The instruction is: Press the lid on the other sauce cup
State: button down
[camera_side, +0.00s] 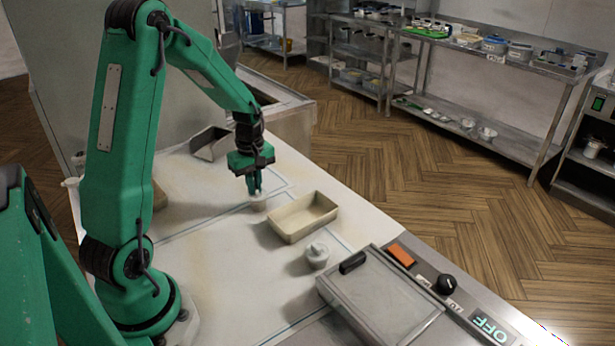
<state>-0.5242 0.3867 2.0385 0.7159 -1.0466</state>
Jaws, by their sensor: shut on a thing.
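My gripper (254,188) points straight down in the middle of the white worktop. It is shut on a small pale thing at its fingertips, which looks like a lid; the fingers cover most of it. A small pale sauce cup (258,204) stands directly under the fingertips. Whether the lid touches the cup's rim is too small to tell. A second sauce cup (317,257) stands upright nearer the camera, with a pale lid with a raised knob on its top. It is apart from my gripper.
An empty beige tray (280,229) stands between the two cups, to the right of my gripper. A covered appliance (380,300) with a black handle, orange switch and "OFF" display is at front right. A metal scoop-like holder (212,143) stands behind. The front left worktop is clear.

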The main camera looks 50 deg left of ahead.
jog(key=shift+f, duration=0.1)
dwell(0.8)
jog(key=c, duration=1)
grip_release()
jog(key=shift+o, duration=0.2)
jog(key=shift+r, duration=0.2)
jog(key=shift+r, duration=3.3)
jog(key=shift+c, duration=0.3)
grip_shut()
